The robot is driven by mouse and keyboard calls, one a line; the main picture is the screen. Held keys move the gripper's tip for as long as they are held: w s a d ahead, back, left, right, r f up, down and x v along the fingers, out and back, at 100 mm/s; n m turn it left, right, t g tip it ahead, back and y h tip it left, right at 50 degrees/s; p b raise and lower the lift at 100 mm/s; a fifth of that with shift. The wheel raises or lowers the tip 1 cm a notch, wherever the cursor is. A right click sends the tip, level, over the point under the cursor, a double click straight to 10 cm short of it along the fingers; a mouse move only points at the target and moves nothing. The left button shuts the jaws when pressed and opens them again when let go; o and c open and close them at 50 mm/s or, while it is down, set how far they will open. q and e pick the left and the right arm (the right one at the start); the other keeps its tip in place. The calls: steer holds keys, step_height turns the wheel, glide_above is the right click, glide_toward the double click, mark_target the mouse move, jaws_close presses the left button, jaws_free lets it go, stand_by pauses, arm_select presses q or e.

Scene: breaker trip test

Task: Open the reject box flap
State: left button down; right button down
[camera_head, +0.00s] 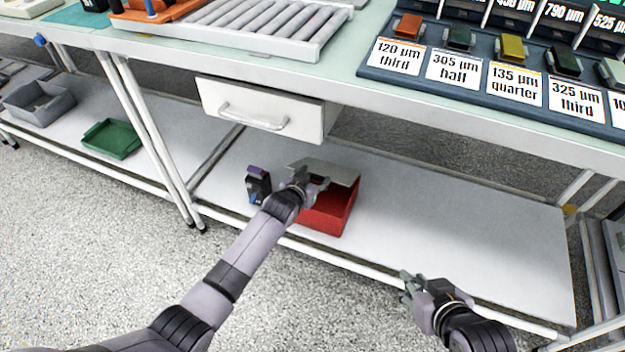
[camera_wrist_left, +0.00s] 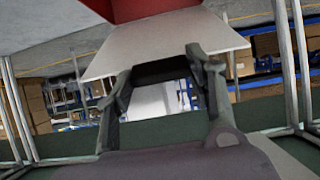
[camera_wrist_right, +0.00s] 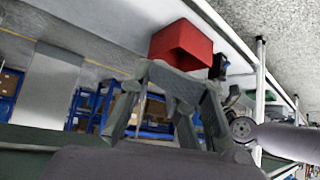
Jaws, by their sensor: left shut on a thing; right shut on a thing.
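The red reject box (camera_head: 322,222) stands on the lower shelf under the drawer. Its grey flap (camera_head: 338,172) is tilted up at the top, and the darker red inside shows below it. My left gripper (camera_head: 300,183) is at the flap's left edge and shut on it. In the left wrist view the pale flap (camera_wrist_left: 165,40) runs to the fingers (camera_wrist_left: 158,80). My right gripper (camera_head: 408,285) is by the shelf's front edge, apart from the box. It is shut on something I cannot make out. The box (camera_wrist_right: 180,45) also shows in the right wrist view.
A dark device (camera_head: 258,187) stands just left of the box. A drawer (camera_head: 265,110) hangs above and behind it. The shelf (camera_head: 470,220) is clear to the right. A green tray (camera_head: 112,138) and grey bin (camera_head: 40,102) sit at the far left.

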arm_select(q)
steer(key=shift+w+d+r, duration=0.1)
steer(key=shift+w+r, duration=0.2)
steer(key=shift+r, duration=0.2)
arm_select(e)
steer(key=shift+s+d+f+g, duration=0.3)
steer(key=shift+s+f+g, duration=0.2)
steer(key=shift+s, duration=0.3)
arm_select(q)
steer(key=c, duration=1.1)
jaws_free()
steer(key=o, duration=0.4)
steer(key=shift+s+f, duration=0.1)
steer(key=shift+f, duration=0.1)
steer(key=v, duration=1.2)
